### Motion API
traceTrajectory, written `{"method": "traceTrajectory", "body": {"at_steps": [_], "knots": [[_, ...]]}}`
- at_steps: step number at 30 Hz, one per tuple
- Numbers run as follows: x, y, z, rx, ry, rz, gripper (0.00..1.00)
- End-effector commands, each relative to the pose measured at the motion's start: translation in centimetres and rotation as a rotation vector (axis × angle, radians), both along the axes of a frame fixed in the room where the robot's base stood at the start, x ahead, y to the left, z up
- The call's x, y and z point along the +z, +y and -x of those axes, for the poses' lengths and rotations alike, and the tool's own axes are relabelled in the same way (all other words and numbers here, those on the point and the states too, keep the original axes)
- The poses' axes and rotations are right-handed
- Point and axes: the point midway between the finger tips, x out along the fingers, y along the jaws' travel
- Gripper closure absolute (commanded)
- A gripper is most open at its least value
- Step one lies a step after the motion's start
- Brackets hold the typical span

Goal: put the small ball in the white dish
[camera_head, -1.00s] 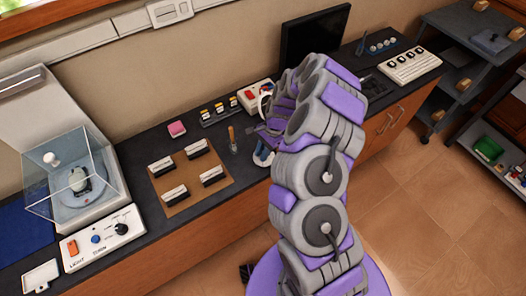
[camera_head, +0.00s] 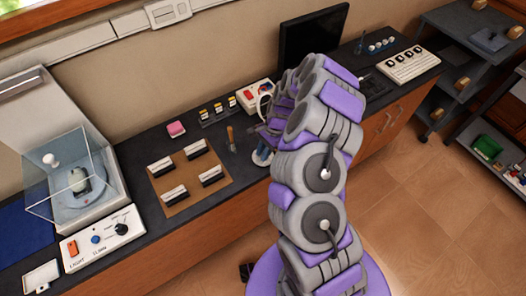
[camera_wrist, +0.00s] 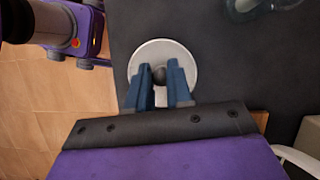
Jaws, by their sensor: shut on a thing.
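My gripper (camera_wrist: 159,72) shows its two blue fingers in the wrist view, shut on the small dark ball (camera_wrist: 159,77). The round white dish (camera_wrist: 163,48) lies on the dark counter behind the ball in that view, so the ball appears over the dish. I cannot tell whether the ball touches it. In the head view the dish (camera_head: 262,158) shows only in part beside my arm, and the ball cannot be made out.
A brown board (camera_head: 190,181) with several black-and-white blocks lies left of the dish on the counter (camera_head: 140,160). A wooden-handled tool (camera_head: 230,136) stands close by. A clear vessel (camera_wrist: 255,8) is at the wrist view's top edge. A black monitor (camera_head: 313,36) stands behind my arm.

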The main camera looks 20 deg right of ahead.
Motion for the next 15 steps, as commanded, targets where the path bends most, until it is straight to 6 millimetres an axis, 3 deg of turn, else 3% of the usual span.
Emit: {"method": "traceTrajectory", "body": {"at_steps": [2,3,12,15], "knots": [[-0.01,0.0,0.0,0.0,0.0,0.0,1.0],[0.0,0.0,0.0,0.0,0.0,0.0,0.78],[-0.01,0.01,0.01,0.0,0.0,0.0,0.5],[-0.01,0.01,0.01,0.0,0.0,0.0,0.5]]}}
